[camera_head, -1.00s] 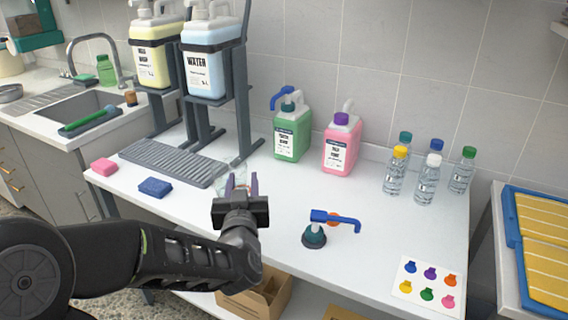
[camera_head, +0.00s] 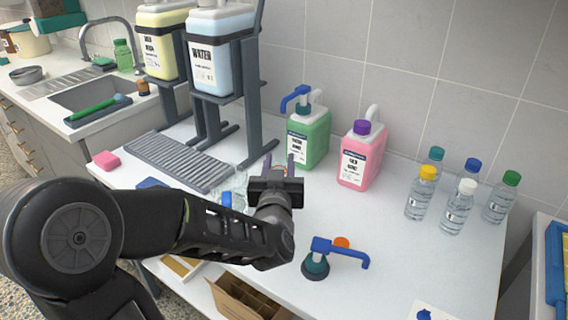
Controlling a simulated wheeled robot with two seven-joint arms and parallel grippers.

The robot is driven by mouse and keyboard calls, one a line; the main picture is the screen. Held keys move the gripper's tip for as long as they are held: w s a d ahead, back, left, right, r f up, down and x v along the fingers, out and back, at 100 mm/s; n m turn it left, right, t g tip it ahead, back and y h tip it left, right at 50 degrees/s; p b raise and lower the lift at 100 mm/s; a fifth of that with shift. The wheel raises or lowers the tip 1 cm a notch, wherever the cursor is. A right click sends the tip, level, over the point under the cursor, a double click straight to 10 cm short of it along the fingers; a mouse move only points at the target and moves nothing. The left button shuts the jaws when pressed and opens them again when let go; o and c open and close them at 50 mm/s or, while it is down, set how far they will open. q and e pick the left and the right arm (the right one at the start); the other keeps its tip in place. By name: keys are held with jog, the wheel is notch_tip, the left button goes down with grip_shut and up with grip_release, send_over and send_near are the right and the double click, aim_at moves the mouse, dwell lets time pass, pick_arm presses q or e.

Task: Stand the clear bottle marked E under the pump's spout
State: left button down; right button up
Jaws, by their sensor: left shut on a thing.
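My left gripper (camera_head: 279,166) reaches over the white table, in front of the green jug (camera_head: 308,135). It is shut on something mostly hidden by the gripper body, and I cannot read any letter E. The green jug carries a blue-spouted pump (camera_head: 297,95). My right gripper is out of view.
A pink jug (camera_head: 361,155) stands beside the green one. Two dispensers on stands, one marked WATER (camera_head: 203,66), rise behind the grey drip tray (camera_head: 180,162). A blue-topped item (camera_head: 227,199) is left of my gripper.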

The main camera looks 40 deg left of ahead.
pick_arm(q)
jog(key=x, duration=1.6)
jog(key=shift+w+p, duration=0.2)
jog(key=shift+p, duration=0.2)
jog(key=shift+a+r, duration=0.1)
jog(key=shift+w+a+f, duration=0.15)
jog(key=shift+w+f, duration=0.05)
jog(key=shift+f, duration=0.7)
jog(key=shift+w+a+f, duration=0.1)
jog(key=shift+w+f, duration=0.05)
jog(key=shift+f, duration=0.75)
jog(key=c, duration=1.2)
grip_release()
jog(key=shift+r, duration=0.1)
